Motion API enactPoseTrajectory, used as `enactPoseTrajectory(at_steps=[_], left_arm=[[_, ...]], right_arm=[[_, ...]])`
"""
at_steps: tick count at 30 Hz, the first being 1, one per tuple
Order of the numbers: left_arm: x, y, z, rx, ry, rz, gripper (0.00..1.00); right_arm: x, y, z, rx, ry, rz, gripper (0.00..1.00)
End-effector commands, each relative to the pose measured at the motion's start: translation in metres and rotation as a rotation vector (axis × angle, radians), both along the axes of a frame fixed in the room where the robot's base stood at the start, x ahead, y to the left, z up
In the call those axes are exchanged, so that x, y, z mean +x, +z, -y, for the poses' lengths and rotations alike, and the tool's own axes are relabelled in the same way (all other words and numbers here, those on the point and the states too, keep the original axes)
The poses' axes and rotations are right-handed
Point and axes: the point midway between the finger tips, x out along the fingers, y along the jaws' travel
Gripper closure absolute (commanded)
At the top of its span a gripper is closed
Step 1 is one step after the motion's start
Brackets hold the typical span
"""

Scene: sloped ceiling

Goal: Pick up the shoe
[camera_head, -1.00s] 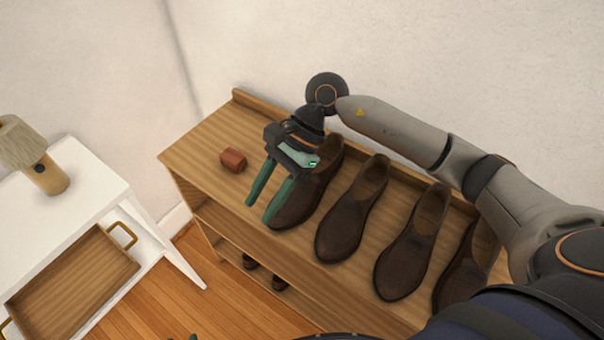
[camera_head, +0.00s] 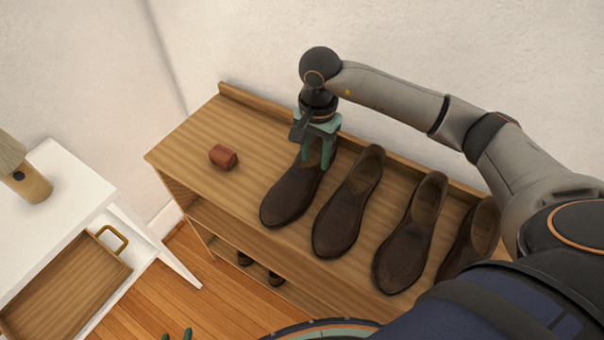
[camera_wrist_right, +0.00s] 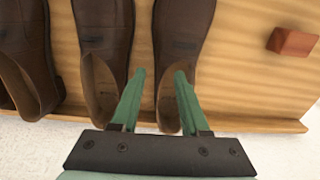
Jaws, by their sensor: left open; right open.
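Several dark brown shoes stand in a row on the wooden rack's top. The leftmost shoe (camera_head: 290,195) in the head view is the right-hand shoe (camera_wrist_right: 182,35) in the right wrist view. My right gripper (camera_head: 317,163) is open and points down at this shoe's heel end. In the right wrist view, the right gripper (camera_wrist_right: 160,73) has one finger over the gap beside the shoe and the other over the shoe's opening or far side; the exact depth is unclear. My left gripper (camera_head: 178,335) shows only its green tips at the bottom edge.
A neighbouring shoe (camera_head: 347,205) stands close to the right. A small red-brown block (camera_head: 223,157) lies left of the shoes on the rack (camera_head: 190,140). The rack has a raised back edge against the wall. A white table (camera_head: 60,190) with a lamp stands left.

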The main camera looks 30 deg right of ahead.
Motion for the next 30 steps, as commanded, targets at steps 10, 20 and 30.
enactPoseTrajectory(at_steps=[10,20,30], left_arm=[[-0.001,0.005,-0.001,0.001,0.001,-0.002,0.5],[-0.001,0.005,-0.001,0.001,0.001,-0.003,0.5],[-0.001,0.005,-0.001,0.001,0.001,-0.004,0.5]], right_arm=[[-0.004,-0.045,0.0,0.002,-0.001,-0.003,0.55],[-0.003,-0.047,0.0,0.001,-0.001,-0.001,0.63],[-0.003,-0.047,0.0,0.001,-0.001,-0.001,1.0]])
